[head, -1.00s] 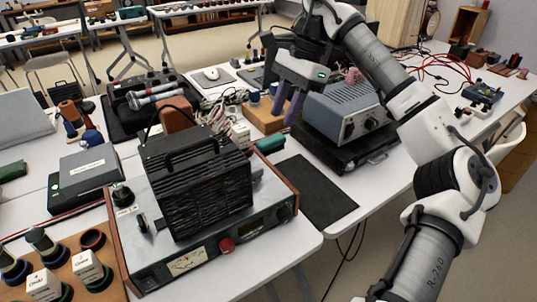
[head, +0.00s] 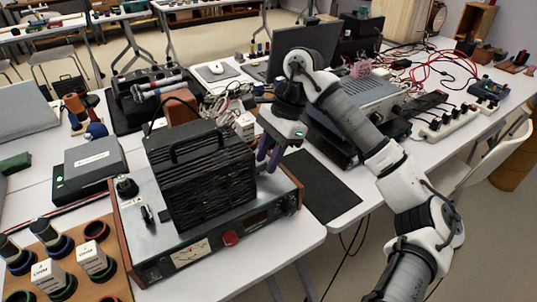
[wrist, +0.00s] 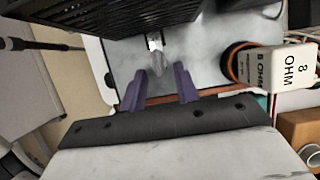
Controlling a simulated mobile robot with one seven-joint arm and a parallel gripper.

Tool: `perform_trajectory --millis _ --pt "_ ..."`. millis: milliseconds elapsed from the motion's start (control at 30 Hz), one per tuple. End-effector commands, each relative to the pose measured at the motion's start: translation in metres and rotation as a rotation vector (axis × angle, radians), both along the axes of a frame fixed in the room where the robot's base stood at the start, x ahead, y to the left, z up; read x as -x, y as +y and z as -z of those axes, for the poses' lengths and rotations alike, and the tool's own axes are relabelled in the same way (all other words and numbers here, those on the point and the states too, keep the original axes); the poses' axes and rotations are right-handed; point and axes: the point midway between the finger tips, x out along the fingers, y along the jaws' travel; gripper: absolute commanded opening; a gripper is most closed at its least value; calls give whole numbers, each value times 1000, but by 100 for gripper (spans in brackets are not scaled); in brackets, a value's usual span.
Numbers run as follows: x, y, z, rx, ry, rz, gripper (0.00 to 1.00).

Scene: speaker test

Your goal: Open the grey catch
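A small shiny grey catch (wrist: 156,60) stands on the pale top plate of the radio-like unit, beside its black ribbed cage (head: 200,175). In the wrist view it lies just beyond the tips of my gripper (wrist: 160,80), roughly between the two purple fingers. The fingers are apart, with nothing held between them. In the head view my gripper (head: 267,163) points down at the right side of the cage. There the catch is hidden behind the cage and fingers. I cannot tell whether a finger touches the catch.
The cage rises close beside my gripper. A white block marked 8 OHM (wrist: 285,65) stands near the right finger in the wrist view. A black mat (head: 318,185) lies bare to the right of the unit. A blue-grey instrument (head: 370,95) stands behind my arm.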

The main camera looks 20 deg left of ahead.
Motion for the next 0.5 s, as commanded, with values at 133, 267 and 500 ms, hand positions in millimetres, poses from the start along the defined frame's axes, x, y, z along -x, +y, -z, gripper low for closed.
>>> perform_trajectory --millis 133,267,500 --pt "0 0 0 0 0 0 31" --pt "0 0 0 0 0 0 15" --pt "0 0 0 -1 1 0 0"
